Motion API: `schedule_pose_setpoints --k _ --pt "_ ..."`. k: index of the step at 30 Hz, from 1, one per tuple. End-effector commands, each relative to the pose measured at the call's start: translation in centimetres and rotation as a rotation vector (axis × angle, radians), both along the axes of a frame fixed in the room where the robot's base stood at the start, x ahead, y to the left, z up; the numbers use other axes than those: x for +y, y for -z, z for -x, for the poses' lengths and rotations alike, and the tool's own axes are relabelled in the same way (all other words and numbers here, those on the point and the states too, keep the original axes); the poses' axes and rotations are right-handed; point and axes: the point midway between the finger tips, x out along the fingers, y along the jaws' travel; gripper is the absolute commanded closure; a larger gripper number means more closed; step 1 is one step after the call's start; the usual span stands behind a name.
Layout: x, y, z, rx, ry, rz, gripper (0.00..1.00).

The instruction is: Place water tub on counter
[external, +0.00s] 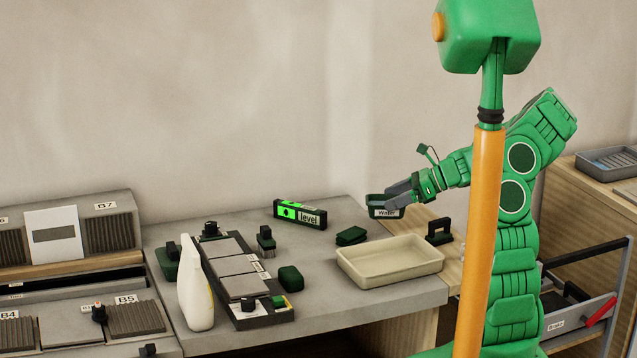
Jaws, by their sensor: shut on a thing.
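The water tub (384,212) is a small dark green tub with a white label reading "Water". My gripper (396,196) is shut on it from the right side. The tub appears upright, at the back right of the grey counter (340,320). I cannot tell whether its base touches the counter or hangs a little above it. The gripper fingers hide part of its right side.
A cream tray (390,262) is in front of the tub. A dark green pad (351,236) and a green level (300,214) are to its left. A black handled tool (439,231) is at right. A white bottle (196,285) and tile board (238,275) stand further left.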

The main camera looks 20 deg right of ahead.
Motion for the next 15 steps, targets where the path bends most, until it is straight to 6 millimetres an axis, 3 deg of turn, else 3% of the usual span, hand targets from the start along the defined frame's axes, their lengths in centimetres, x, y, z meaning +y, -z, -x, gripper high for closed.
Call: schedule_pose_setpoints --k 15 --pt "0.0 2.6 -2.1 0.001 -0.002 0.001 0.76"
